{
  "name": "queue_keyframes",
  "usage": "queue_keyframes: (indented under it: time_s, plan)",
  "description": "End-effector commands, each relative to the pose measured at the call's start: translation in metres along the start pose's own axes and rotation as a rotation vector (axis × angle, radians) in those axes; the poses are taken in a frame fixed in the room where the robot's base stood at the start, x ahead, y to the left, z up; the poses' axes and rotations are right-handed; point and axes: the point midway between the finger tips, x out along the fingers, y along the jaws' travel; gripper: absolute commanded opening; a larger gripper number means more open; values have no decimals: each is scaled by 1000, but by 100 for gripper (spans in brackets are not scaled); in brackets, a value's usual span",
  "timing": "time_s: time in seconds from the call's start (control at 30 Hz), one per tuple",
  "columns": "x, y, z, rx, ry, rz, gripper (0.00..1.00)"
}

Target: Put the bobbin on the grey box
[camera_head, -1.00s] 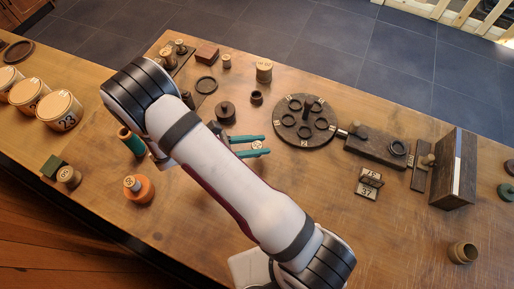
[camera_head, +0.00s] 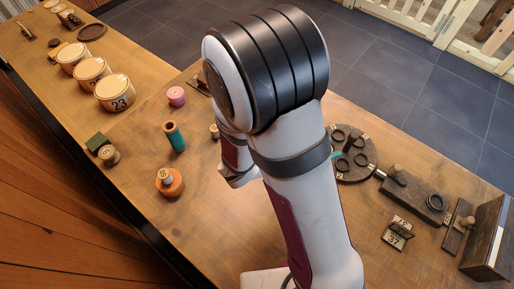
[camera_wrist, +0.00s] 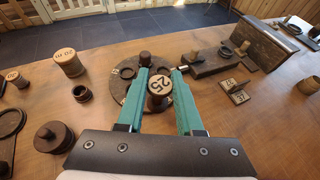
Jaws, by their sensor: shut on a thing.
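A small wooden bobbin (camera_wrist: 158,88), its pale round end marked 25, sits between the teal fingers of my gripper (camera_wrist: 161,76) in the wrist view. My gripper is shut on it; in the head view my arm hides the bobbin and nearly all of the gripper. No plainly grey box stands out. A long dark block (camera_head: 412,200) with a peg and a ring on it lies at the right, and also shows in the wrist view (camera_wrist: 208,66). A dark upright box (camera_head: 487,240) stands at the right edge.
A round dark disc (camera_wrist: 122,88) with rings lies just beyond my fingers. Dark spools (camera_wrist: 54,136) and a pale-topped spool (camera_wrist: 68,62) stand left. Orange (camera_head: 170,183), teal (camera_head: 174,137) and pink (camera_head: 176,96) spools stand left in the head view. Bare wood lies in front.

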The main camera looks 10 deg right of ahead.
Motion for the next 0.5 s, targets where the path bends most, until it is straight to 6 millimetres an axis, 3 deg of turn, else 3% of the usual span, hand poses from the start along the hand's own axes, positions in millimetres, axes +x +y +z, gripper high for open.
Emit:
queue_keyframes:
  time_s: [0.1, 0.27, 0.37, 0.5]
  plan:
    - [-22, 40, 6, -87, -2, 209, 0]
    - [-49, 73, 7, -171, -15, 390, 0]
    - [-62, 89, -9, -187, -18, 419, 0]
    - [-83, 116, -49, -187, -19, 418, 0]
